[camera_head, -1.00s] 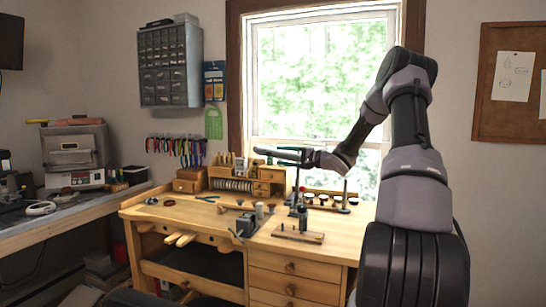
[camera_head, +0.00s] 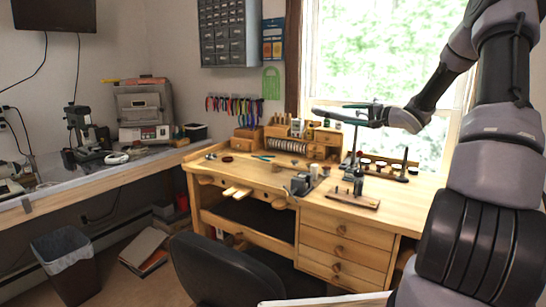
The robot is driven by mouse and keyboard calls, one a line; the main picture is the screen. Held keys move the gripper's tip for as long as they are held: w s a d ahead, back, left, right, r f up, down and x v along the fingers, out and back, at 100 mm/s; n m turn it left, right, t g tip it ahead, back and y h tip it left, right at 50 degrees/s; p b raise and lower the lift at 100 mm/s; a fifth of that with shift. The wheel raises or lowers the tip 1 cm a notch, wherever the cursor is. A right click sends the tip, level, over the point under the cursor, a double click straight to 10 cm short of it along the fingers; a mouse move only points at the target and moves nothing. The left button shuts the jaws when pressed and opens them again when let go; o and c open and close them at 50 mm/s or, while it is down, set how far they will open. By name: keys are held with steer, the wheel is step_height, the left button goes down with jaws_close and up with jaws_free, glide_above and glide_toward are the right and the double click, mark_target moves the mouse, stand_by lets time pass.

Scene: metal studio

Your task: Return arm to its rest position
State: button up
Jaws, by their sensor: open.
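My arm rises on the right side of the head view and bends toward the left at the top. My gripper (camera_head: 325,110) is at the end of the arm, held in the air in front of the window and above the back of the wooden workbench (camera_head: 420,190). It points left and is seen from the side, small. Its jaws are open, and I see nothing held in it.
Small tools and a dark stand (camera_head: 352,165) are on the bench below my gripper. A black chair (camera_head: 220,265) stands in front of the bench. A bin (camera_head: 68,262) is on the floor at the left. A grey side table (camera_head: 90,185) runs along the left wall.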

steer(key=s+a+r+n+g+h, duration=0.1)
steer(key=s+r+h, duration=1.1)
steer(key=s, duration=0.3)
steer(key=s+a+f+n+g+y, duration=0.1)
steer(key=s+a, duration=0.2)
steer(key=s, duration=0.6)
steer(key=s+a+f+n+g+y, duration=0.1)
steer(key=s+a+g, duration=0.1)
steer(key=s, duration=0.7)
steer(key=s+a+f+n+g+y, duration=0.1)
steer(key=s+a+g, duration=0.1)
steer(key=s+a, duration=0.3)
steer(key=s, duration=0.4)
steer(key=shift+s+f+n+y, duration=0.2)
steer(key=shift+f+n+y, duration=0.2)
steer(key=shift+d, duration=0.1)
